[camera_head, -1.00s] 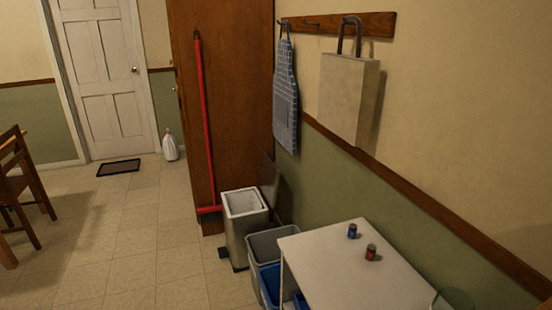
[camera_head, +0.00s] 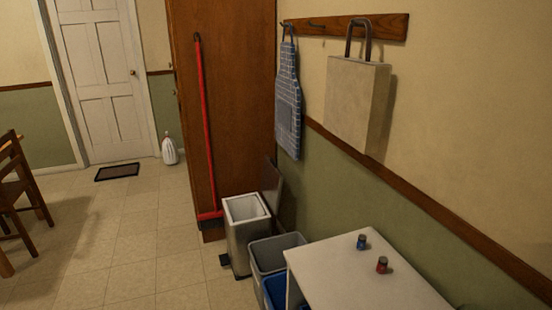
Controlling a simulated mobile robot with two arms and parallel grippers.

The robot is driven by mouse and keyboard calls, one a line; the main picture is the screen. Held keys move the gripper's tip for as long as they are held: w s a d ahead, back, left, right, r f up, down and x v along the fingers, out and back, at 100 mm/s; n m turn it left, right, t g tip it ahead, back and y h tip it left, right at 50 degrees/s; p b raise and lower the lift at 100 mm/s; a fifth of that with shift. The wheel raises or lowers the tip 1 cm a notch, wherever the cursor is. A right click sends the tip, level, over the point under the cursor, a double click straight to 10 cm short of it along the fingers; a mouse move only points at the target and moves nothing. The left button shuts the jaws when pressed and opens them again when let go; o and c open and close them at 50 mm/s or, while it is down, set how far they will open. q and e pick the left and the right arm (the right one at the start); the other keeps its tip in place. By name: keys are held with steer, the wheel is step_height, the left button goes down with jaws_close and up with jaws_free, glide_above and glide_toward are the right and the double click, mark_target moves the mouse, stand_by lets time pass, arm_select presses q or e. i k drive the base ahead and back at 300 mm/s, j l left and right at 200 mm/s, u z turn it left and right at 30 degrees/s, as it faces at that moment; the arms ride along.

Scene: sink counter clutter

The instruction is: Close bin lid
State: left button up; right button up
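A metal pedal bin (camera_head: 240,244) with a white inner bucket stands on the floor against the brown cabinet and the wall. Its dark lid (camera_head: 272,190) is raised upright at the bin's wall side, so the top is open. A dark pedal (camera_head: 224,260) sticks out at the base on the left. Neither of my grippers is in the head view.
A grey crate (camera_head: 277,250) and a blue crate (camera_head: 274,289) stand between the bin and a white table (camera_head: 350,277) with two small cans. A red broom (camera_head: 206,150) leans on the cabinet (camera_head: 240,100). The tiled floor (camera_head: 140,240) left of the bin is clear.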

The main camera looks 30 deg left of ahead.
mark_target(271, 178)
steer(key=i+j+z, duration=0.1)
steer(key=j, duration=0.4)
steer(key=i+j+z, duration=0.1)
steer(key=i+j, duration=0.15)
steer(key=j, duration=0.2)
steer(key=i+j+z, duration=0.1)
steer(key=j, duration=0.45)
steer(key=i+j+z, duration=0.1)
steer(key=j, duration=0.4)
steer(key=i+j+z, duration=0.15)
steer(key=j, duration=0.35)
steer(key=i+j+z, duration=0.1)
steer(key=j, duration=0.45)
